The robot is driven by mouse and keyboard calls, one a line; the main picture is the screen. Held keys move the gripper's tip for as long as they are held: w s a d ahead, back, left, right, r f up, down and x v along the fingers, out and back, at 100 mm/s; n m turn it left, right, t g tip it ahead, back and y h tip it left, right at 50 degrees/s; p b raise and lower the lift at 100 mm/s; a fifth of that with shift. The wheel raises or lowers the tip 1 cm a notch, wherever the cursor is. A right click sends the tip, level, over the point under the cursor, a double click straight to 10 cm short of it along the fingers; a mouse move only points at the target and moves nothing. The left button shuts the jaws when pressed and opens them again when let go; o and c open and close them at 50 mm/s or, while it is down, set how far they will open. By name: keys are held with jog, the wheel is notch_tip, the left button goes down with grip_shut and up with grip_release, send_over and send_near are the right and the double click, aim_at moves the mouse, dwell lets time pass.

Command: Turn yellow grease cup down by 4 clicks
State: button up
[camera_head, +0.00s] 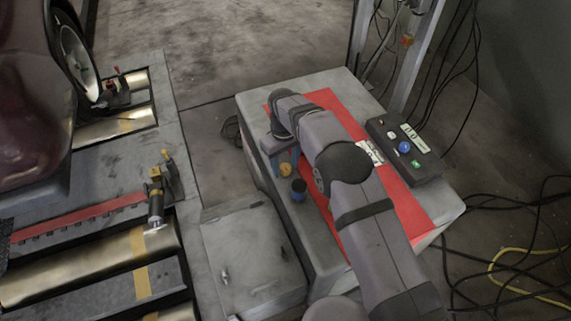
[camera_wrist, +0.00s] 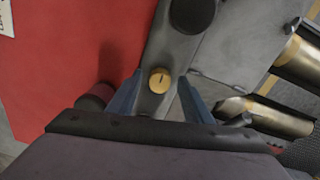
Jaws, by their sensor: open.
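The yellow grease cup (camera_wrist: 160,80) shows in the wrist view as a round yellow cap with a dark mark on its face. It sits on a grey surface between the two blue fingers of my gripper (camera_wrist: 160,76). The fingers are apart, one on each side of the cup, with a visible gap to it. In the head view the yellow cup (camera_head: 286,169) is beside my gripper (camera_head: 279,158), at the left edge of the grey cabinet top. My wrist hides part of the gripper there.
A dark cup with a blue band (camera_head: 298,190) stands close to the yellow one. A dark reddish cylinder (camera_wrist: 94,98) is beside the left finger. Rollers (camera_head: 90,262) and a car (camera_head: 30,90) are at left.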

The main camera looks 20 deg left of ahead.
jog(key=shift+c, duration=0.4)
jog(key=c, duration=1)
jog(key=shift+r+m, duration=0.1)
jog(key=shift+m, duration=0.2)
jog(key=shift+m+p, duration=0.9)
jog(key=shift+m, duration=0.3)
jog(key=m, duration=0.4)
jog(key=shift+a+m+p, duration=0.1)
jog(key=shift+m+p, duration=0.2)
jog(key=shift+p, duration=0.05)
jog(key=m, duration=0.4)
jog(key=shift+m, duration=0.3)
jog(key=m, duration=0.4)
jog(key=shift+w+a+m+g, duration=0.1)
jog(key=shift+m+g, duration=0.2)
